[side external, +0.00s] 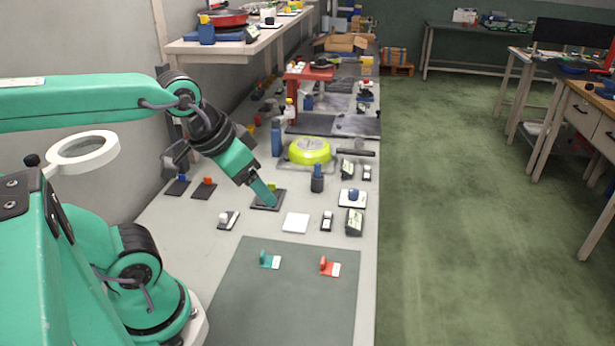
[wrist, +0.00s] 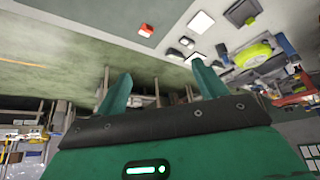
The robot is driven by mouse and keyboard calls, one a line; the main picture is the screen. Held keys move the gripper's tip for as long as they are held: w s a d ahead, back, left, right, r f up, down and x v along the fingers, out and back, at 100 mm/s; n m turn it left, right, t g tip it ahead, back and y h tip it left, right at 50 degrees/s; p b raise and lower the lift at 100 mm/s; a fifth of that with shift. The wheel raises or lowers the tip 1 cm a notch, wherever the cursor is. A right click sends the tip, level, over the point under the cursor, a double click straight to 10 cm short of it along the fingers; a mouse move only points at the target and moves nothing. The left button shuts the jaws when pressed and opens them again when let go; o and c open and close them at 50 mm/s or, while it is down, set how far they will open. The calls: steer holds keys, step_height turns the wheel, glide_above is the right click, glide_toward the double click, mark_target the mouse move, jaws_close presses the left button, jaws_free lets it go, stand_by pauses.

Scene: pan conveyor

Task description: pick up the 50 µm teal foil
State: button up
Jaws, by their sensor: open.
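A small teal piece with an upright tab and a white label (side external: 270,260) sits on the dark grey mat (side external: 285,305) in the side view; I take it as the teal foil, but its thickness marking is too small to read. I cannot find it in the wrist view. A similar red piece (side external: 329,267) stands to its right, and it also shows in the wrist view (wrist: 147,30). My gripper (side external: 271,204) is above the bench, beyond the mat and apart from the teal piece. In the wrist view its two teal fingers (wrist: 162,70) are spread with nothing between them.
A white square pad (side external: 296,223) and a dark pad (side external: 266,206) are near my gripper. Small black-and-white items and a yellow-green pan (side external: 310,151) stand farther back. A ring magnifier (side external: 83,152) is at left. The mat's front is clear.

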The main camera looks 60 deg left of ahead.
steer(key=c, duration=0.8)
steer(key=shift+o, duration=0.2)
steer(key=shift+w+f, duration=0.1)
steer(key=n+g, duration=0.6)
steer(key=n, duration=0.4)
glide_above(264, 252)
step_height(264, 252, down, 16)
steer(key=shift+r, duration=0.25)
steer(key=shift+f, duration=1.3)
